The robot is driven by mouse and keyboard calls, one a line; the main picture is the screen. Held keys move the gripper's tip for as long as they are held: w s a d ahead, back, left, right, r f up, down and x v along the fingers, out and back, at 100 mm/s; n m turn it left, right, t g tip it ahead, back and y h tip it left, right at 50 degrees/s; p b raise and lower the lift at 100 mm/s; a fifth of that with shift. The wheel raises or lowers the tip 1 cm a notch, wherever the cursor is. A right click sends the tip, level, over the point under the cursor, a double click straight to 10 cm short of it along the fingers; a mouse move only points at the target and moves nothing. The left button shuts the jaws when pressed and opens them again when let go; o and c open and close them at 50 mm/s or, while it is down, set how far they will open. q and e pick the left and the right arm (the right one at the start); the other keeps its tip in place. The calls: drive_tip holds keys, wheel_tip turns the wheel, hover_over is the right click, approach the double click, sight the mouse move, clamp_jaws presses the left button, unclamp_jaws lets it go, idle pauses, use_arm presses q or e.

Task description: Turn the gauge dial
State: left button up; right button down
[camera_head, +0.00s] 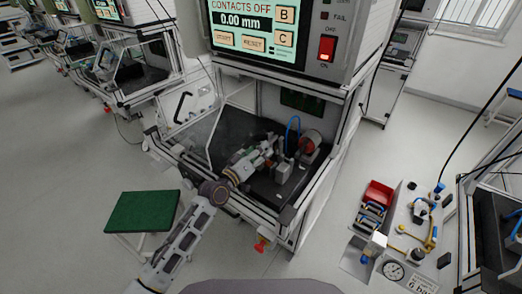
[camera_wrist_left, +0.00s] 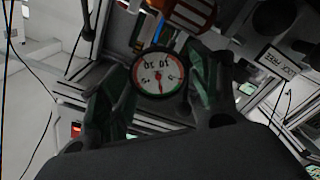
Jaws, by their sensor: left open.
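The gauge dial (camera_wrist_left: 159,75) is round, with a dark rim, a white, red and green face and a red needle pointing to the picture's bottom. It shows in the left wrist view between the two green-padded fingers of my left gripper (camera_wrist_left: 158,88). The fingers are apart, one on each side of the dial; I cannot tell whether either touches it. In the head view my left gripper (camera_head: 264,151) reaches into the open test station (camera_head: 240,190), beside the fixture; the dial cannot be made out there. My right gripper is not in view.
A reddish round part (camera_head: 310,142) and a blue hose (camera_head: 292,130) are close to the gripper. A screen (camera_head: 254,30) reads "CONTACTS OFF 0.00 mm". A green-topped stand (camera_head: 142,211) is at left. A bench with a red bin (camera_head: 378,193) and a pressure gauge (camera_head: 393,271) is at right.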

use_arm(q)
drive_tip(key=v, duration=1)
drive_tip(key=shift+s, duration=0.15)
idle(0.6)
